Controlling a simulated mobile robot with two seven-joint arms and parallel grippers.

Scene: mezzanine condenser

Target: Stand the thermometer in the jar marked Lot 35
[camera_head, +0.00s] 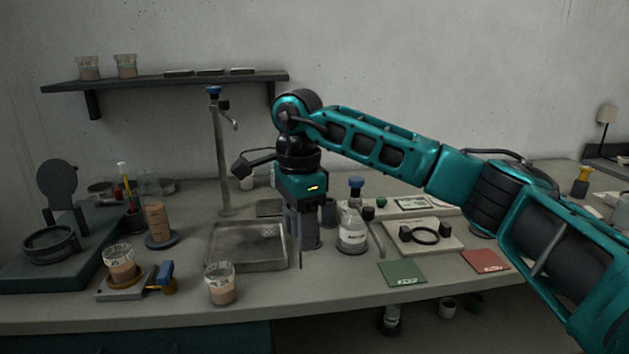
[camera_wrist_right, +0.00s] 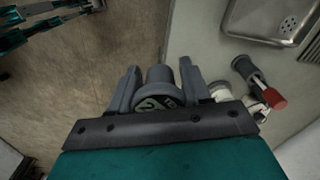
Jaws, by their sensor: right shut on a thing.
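My right gripper (camera_head: 302,238) points down over the bench, just right of the metal sink tray. It is shut on the thermometer, whose thin dark stem (camera_head: 300,258) hangs below the fingers. In the right wrist view the thermometer's round grey dial head (camera_wrist_right: 157,100) sits between the fingers (camera_wrist_right: 160,84). A jar of brown material (camera_head: 222,284) stands at the bench front, left of the gripper. A similar jar (camera_head: 121,266) stands farther left on a small stand. Both carry small labels that I cannot read surely. My left gripper does not show.
The sink tray (camera_head: 246,262) with a tall tap (camera_head: 222,150) lies left of the gripper. A labelled bottle (camera_head: 352,232) stands close on its right. A green mat (camera_head: 402,272) and red mat (camera_head: 484,261) lie farther right. A shelf (camera_head: 180,83) holds more jars.

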